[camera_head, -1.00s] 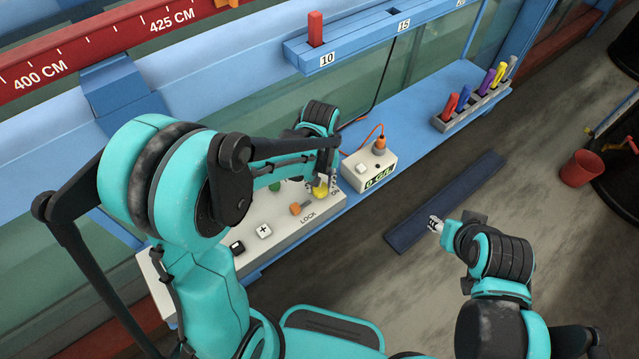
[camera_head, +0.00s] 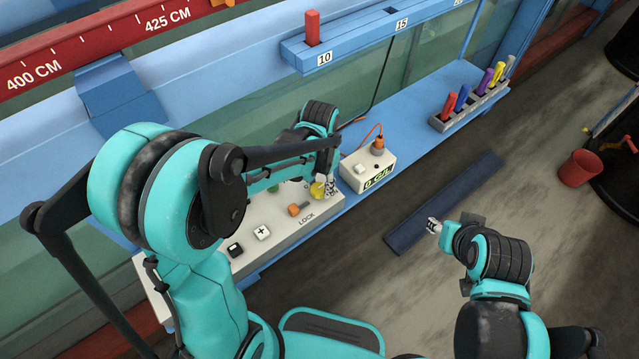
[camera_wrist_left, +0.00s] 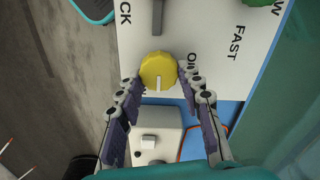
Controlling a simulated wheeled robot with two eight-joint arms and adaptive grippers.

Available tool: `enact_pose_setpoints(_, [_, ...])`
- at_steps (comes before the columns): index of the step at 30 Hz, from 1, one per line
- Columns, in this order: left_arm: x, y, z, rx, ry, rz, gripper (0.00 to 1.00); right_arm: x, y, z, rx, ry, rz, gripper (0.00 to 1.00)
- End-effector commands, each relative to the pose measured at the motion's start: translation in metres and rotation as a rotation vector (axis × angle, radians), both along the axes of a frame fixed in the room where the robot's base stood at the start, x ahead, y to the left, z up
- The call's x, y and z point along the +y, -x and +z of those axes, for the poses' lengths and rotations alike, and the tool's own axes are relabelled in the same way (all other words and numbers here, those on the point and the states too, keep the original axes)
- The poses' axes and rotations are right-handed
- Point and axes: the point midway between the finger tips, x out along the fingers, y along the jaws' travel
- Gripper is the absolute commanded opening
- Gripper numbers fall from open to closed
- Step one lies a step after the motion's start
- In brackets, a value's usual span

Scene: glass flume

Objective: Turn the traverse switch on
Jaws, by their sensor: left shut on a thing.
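The traverse switch appears to be the yellow round knob (camera_head: 317,190) at the right end of the pale control panel (camera_head: 283,237). In the left wrist view the yellow knob (camera_wrist_left: 157,68) has a white mark pointing toward the bottom of the picture. Lettering beside it, partly hidden by a finger, looks like ON. My left gripper (camera_head: 328,187) is shut on this knob, with one fingertip on each side, as the left wrist view (camera_wrist_left: 160,80) shows. My right gripper (camera_head: 433,225) hangs over the floor, away from the panel; its finger opening is unclear.
An orange lever (camera_head: 298,209) by LOCK and a white plus button (camera_head: 262,232) share the panel. A white meter box (camera_head: 366,171) with an orange cable stands just right of the knob. A pen rack (camera_head: 472,106) is farther along the blue ledge.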

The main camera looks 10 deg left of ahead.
Motion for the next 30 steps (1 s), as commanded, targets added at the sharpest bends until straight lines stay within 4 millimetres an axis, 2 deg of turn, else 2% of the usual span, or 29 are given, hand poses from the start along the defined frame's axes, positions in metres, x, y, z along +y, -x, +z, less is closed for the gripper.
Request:
enact_pose_setpoints(16, [-0.0002, -0.0001, 0.0002, 0.000, 0.000, -0.025, 0.07, 0.0000, 0.0000, -0.0002, 0.000, 0.000, 0.000, 0.40])
enact_pose_setpoints(17, [-0.0002, -0.0001, 0.0002, 0.000, 0.000, -0.025, 0.41, 0.0000, 0.0000, -0.0002, 0.000, 0.000, 0.000, 0.40])
enact_pose_setpoints(18, [-0.0001, -0.0001, 0.0002, 0.000, 0.000, -0.025, 0.52, 0.0000, 0.0000, -0.0002, 0.000, 0.000, 0.000, 0.40])
enact_pose_setpoints(19, [-0.0001, -0.0001, 0.0002, 0.000, 0.000, -0.025, 0.57, 0.0000, 0.0000, -0.0002, 0.000, 0.000, 0.000, 0.40])
enact_pose_setpoints(30, [-0.0001, -0.0002, 0.0045, 0.000, 0.000, -0.024, 0.57, 0.0000, 0.0000, -0.0002, 0.000, 0.000, 0.000, 0.40])
